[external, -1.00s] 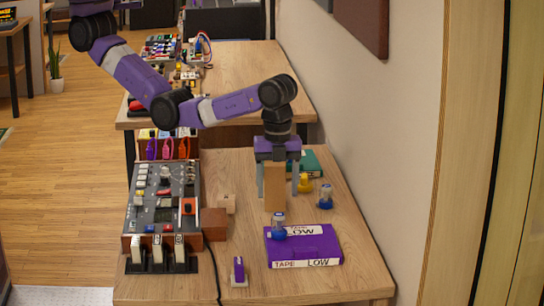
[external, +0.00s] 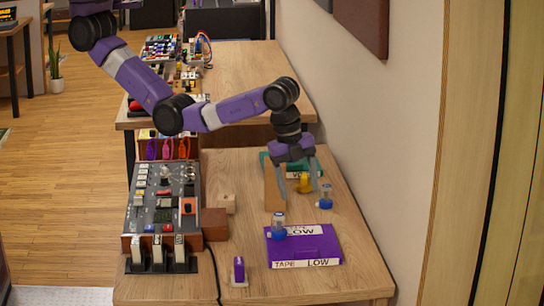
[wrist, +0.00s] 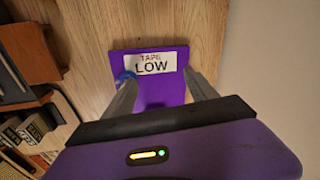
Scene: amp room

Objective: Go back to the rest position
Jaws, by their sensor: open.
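My gripper (external: 298,186) is open and hangs tilted above the front table. Its fingers are apart with nothing seen held between them. In the external view it is just right of an upright wooden block (external: 271,188); whether a finger touches the block I cannot tell. In the wrist view the open fingers of my gripper (wrist: 165,88) point towards a purple box labelled TAPE LOW (wrist: 150,66). That purple box also lies on the table in the external view (external: 318,247), in front of the gripper.
A small blue-and-clear bottle (external: 279,226) stands by the box's left end. A similar one (external: 326,197), a yellow object (external: 305,183) and a teal box (external: 313,168) are near the gripper. A mixer panel (external: 160,200) fills the table's left side. The wall closes the right side.

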